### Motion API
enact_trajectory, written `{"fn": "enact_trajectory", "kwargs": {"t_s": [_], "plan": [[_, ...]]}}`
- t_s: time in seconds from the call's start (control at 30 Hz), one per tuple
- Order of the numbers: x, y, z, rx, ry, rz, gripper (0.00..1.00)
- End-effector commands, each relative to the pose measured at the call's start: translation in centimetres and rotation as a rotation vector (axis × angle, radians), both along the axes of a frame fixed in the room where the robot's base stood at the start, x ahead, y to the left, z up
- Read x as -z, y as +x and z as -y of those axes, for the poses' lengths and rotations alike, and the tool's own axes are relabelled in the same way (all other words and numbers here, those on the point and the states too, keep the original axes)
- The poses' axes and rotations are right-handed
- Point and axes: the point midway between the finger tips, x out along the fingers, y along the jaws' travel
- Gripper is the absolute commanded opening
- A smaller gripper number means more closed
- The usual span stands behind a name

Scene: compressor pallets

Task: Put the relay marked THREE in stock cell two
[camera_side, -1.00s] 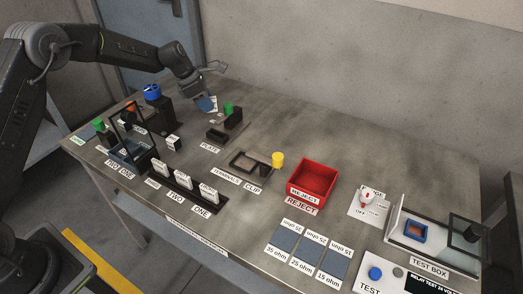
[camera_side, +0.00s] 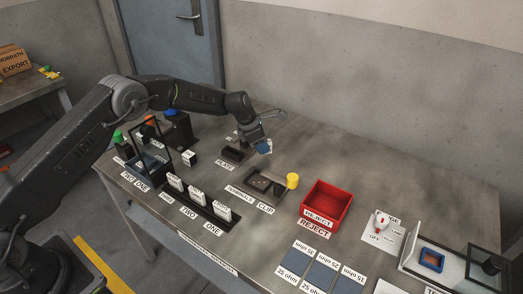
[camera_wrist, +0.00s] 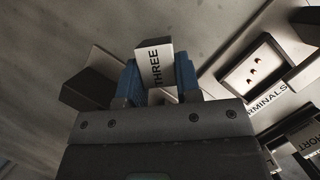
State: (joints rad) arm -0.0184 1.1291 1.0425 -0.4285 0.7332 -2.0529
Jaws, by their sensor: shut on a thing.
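In the wrist view, my gripper (camera_wrist: 158,82) has its two blue fingers shut on a relay (camera_wrist: 154,62) with a white label reading THREE. In the side view, my gripper (camera_side: 264,147) is above the table, near the plate and the terminals tray; the relay is too small to make out clearly. A black rack (camera_side: 205,211) holds several white-labelled blocks in a row, with labels TWO and ONE in front. I cannot tell which of these is the stock.
The terminals tray (camera_side: 276,190) with a yellow-topped clip (camera_side: 292,181) stands right of the rack. A red reject bin (camera_side: 327,205) is further right, then the test box (camera_side: 433,262). A black plate fixture (camera_side: 233,155) is close to my gripper. The table's back is clear.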

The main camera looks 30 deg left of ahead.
Motion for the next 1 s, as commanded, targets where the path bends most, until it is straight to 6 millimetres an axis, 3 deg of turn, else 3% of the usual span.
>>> {"fn": "enact_trajectory", "kwargs": {"t_s": [0.17, 0.53, 0.57, 0.6, 0.8, 1.0], "plan": [[2.5, 0.0, 0.0, 0.0, -0.001, -0.001, 0.08], [2.9, 0.0, 0.0, 0.0, 0.0, 0.0, 0.08], [2.9, 0.0, 0.0, 0.001, 0.0, 0.0, 0.33], [2.9, 0.0, 0.0, 0.001, 0.0, 0.0, 0.37], [2.9, 0.0, 0.0, 0.001, 0.0, 0.0, 0.56], [2.8, 0.0, 0.0, 0.001, 0.0, 0.0, 0.57]]}}
